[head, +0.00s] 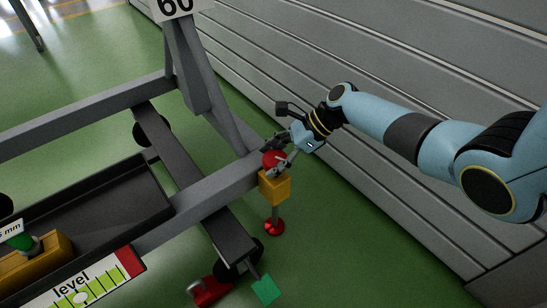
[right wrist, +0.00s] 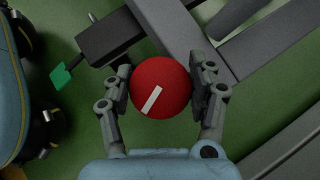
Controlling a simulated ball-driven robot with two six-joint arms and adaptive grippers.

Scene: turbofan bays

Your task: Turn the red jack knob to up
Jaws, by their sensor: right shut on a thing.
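The red jack knob (right wrist: 160,88) is a round red disc with a white pointer bar, seen from above in the right wrist view. The bar slants from lower left to upper right there. In the head view the knob (head: 275,158) sits on top of a yellow block (head: 274,186) on the grey frame, partly covered by my fingers. My right gripper (right wrist: 161,88) is shut on the knob, one finger pressed at each side; it also shows in the head view (head: 279,157). My left gripper is not in view.
The grey frame (head: 205,196) carries a "60" plate (head: 176,7). A level gauge (head: 85,288) lies at lower left. Below are a red jack foot (head: 274,227), a red wheel part (head: 209,291) and a green tag (head: 266,289). A grey slatted wall (head: 400,60) stands behind my arm.

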